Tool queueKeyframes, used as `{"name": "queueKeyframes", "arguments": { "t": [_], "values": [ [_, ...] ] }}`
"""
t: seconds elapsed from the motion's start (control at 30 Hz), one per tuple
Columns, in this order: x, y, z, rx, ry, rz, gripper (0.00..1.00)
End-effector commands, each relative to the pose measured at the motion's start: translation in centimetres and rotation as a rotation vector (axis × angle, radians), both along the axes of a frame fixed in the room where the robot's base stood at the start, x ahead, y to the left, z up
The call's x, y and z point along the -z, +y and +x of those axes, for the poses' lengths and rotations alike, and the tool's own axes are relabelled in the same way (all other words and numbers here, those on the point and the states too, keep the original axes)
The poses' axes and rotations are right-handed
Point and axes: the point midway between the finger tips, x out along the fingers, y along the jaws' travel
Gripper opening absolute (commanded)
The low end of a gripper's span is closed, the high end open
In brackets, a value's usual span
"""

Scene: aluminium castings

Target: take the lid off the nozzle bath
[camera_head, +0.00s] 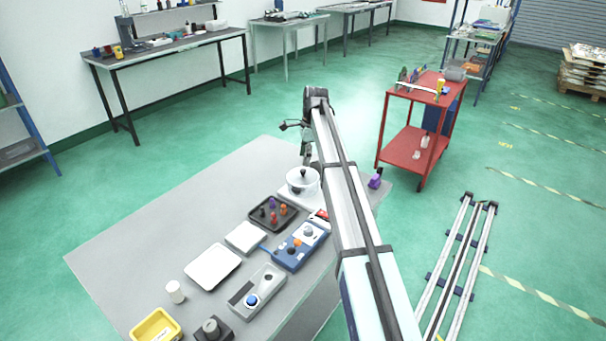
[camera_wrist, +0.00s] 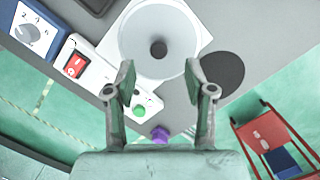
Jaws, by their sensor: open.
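The nozzle bath is a white round vessel on a white base (camera_head: 287,193) near the far right part of the grey table. Its pale lid (camera_head: 301,175) is on it, with a dark knob (camera_head: 303,172) in the middle. In the wrist view the lid (camera_wrist: 133,40) shows from above, with the knob (camera_wrist: 158,48) near its centre. My gripper (camera_wrist: 160,85) is open and empty. Its fingers are spread on either side, below the knob in the picture. In the head view my gripper (camera_head: 306,158) is just above and beyond the lid, partly hidden by my arm.
A black tray (camera_head: 254,222) with coloured pieces and a blue control box (camera_head: 290,262) stand near the bath. A purple object (camera_head: 375,181) is at the table's right edge. A dark disc (camera_wrist: 222,72) lies beside the bath. A red cart (camera_head: 378,150) stands beyond the table.

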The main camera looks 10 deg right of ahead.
Motion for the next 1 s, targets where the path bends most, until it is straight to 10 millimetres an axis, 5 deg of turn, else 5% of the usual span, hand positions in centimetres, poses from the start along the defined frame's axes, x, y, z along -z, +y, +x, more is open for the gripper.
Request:
{"name": "queueKeyframes", "arguments": {
  "t": [0.27, 0.63, 0.87, 1.0],
  "values": [
    [1.1, 0.1, -0.1, 0.0, 0.001, 0.0, 0.54],
    [5.3, 0.6, -0.2, 0.0, 0.0, 0.0, 0.54],
    [5.6, 0.6, -0.2, 0.0, -0.001, 0.0, 0.54],
    [5.6, 0.6, -0.2, 0.0, -0.001, 0.0, 0.12]
  ]
}}
